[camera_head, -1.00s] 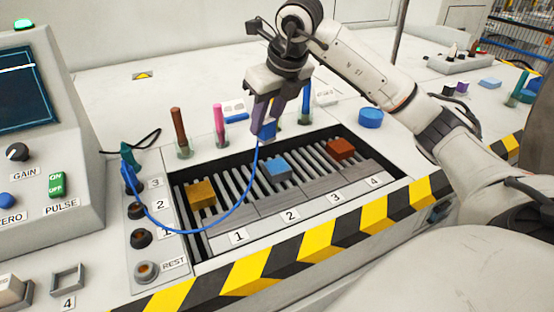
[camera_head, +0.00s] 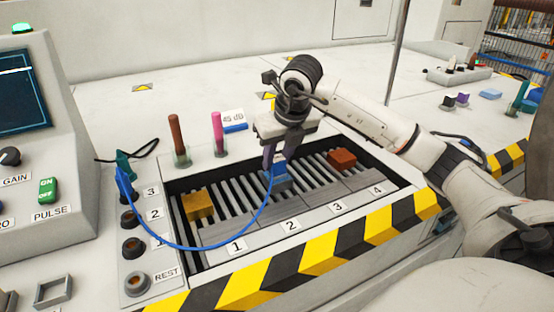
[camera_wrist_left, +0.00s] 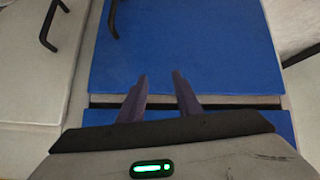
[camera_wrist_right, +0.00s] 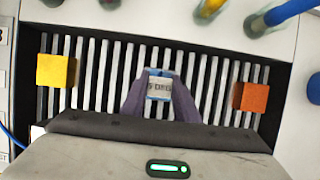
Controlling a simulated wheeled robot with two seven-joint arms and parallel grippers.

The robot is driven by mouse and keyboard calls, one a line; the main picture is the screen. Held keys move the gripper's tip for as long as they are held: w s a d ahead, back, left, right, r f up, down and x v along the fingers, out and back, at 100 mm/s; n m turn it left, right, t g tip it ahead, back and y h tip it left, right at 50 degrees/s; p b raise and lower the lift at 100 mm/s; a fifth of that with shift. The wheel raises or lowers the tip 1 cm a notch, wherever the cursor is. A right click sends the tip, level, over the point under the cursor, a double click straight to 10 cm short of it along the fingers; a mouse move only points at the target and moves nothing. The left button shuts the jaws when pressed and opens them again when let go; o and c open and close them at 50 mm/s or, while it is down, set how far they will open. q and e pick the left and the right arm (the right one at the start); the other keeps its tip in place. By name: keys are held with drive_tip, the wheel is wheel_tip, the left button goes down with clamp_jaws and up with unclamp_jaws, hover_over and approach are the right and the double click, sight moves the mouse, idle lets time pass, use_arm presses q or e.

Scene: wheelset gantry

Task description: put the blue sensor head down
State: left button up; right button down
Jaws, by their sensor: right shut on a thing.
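My right gripper (camera_head: 274,165) is shut on the blue sensor head (camera_head: 280,167), low over the slatted bed behind label 2. A blue cable runs from the head to the plug at the left sockets. The blue block (camera_head: 276,182) lies on the slats right below the head; I cannot tell whether they touch. In the right wrist view a pale, lettered face with blue edges (camera_wrist_right: 158,87) shows between the fingers (camera_wrist_right: 158,95). My left gripper (camera_wrist_left: 160,92) is open and empty, over a blue panel in the left wrist view.
A yellow block (camera_head: 199,206) and a red-brown block (camera_head: 342,159) lie on the slats to either side. A brown rod (camera_head: 177,138) and a pink rod (camera_head: 218,133) stand in clear holders behind the bed. The REST socket (camera_head: 136,283) is at the front left.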

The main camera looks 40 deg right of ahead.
drive_tip(key=shift+r, duration=0.1)
drive_tip(key=c, duration=1.4)
unclamp_jaws()
use_arm(q)
drive_tip(key=shift+w+r, duration=0.1)
drive_tip(key=shift+r, duration=0.1)
use_arm(e)
drive_tip(key=shift+s+r, duration=0.1)
drive_tip(key=shift+r, duration=0.35)
use_arm(q)
drive_tip(key=shift+a+r+p, duration=0.15)
drive_tip(key=shift+r+p, duration=0.2)
drive_tip(key=shift+p, duration=0.85)
use_arm(e)
drive_tip(key=shift+v, duration=5.6)
drive_tip(key=shift+f, duration=0.1)
